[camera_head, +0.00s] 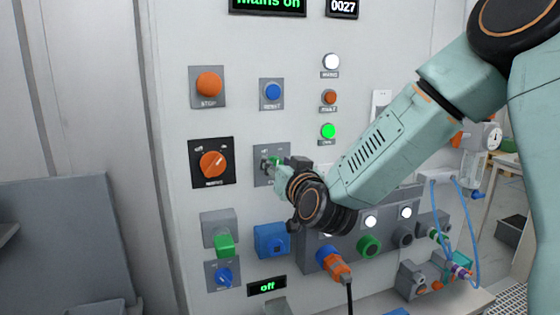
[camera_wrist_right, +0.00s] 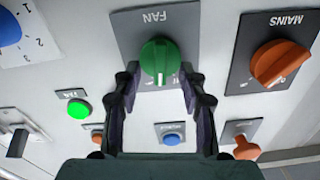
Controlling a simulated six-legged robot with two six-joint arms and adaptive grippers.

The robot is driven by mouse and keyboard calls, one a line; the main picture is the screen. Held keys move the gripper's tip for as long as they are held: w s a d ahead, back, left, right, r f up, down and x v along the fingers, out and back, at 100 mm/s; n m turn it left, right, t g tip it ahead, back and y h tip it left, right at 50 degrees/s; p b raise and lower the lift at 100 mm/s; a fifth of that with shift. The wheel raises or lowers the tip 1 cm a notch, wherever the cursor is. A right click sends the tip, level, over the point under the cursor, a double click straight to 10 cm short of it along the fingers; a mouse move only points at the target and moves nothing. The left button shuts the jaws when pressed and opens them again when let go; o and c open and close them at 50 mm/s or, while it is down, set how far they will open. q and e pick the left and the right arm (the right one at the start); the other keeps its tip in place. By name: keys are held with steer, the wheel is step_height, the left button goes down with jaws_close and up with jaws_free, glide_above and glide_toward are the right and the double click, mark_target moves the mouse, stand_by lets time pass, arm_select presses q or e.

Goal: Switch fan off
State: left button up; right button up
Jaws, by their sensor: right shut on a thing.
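The fan switch is a green rotary knob (camera_wrist_right: 160,58) on a grey plate marked FAN (camera_wrist_right: 126,24), upside down in the right wrist view. A white mark on the knob points toward the bottom of that view. My right gripper (camera_wrist_right: 160,84) has one finger on each side of the knob and is shut on it. In the head view the fan plate (camera_head: 262,178) is on the panel's middle, and my right gripper (camera_head: 280,164) reaches it from the right, hiding much of it. My left gripper is not in view.
The orange mains knob (camera_head: 213,164) is left of the fan plate, with an orange stop button (camera_head: 208,83) and a blue button (camera_head: 272,92) above. A green lamp (camera_head: 328,131) glows. Displays read "Mains on" (camera_head: 268,4) and "off" (camera_head: 267,287). An orange-blue plug (camera_head: 335,263) sits below.

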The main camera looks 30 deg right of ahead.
steer(key=n, duration=0.1)
steer(key=n+p, duration=0.1)
steer(key=n, duration=0.2)
steer(key=shift+w+a+p, duration=0.1)
steer(key=shift+a+p, duration=0.15)
steer(key=shift+p, duration=0.15)
steer(key=shift+a+f+n+p, duration=0.15)
steer(key=shift+n+p, duration=0.5)
steer(key=shift+n, duration=1.35)
steer(key=o, duration=1.1)
steer(key=shift+w, duration=0.1)
steer(key=shift+o, duration=0.2)
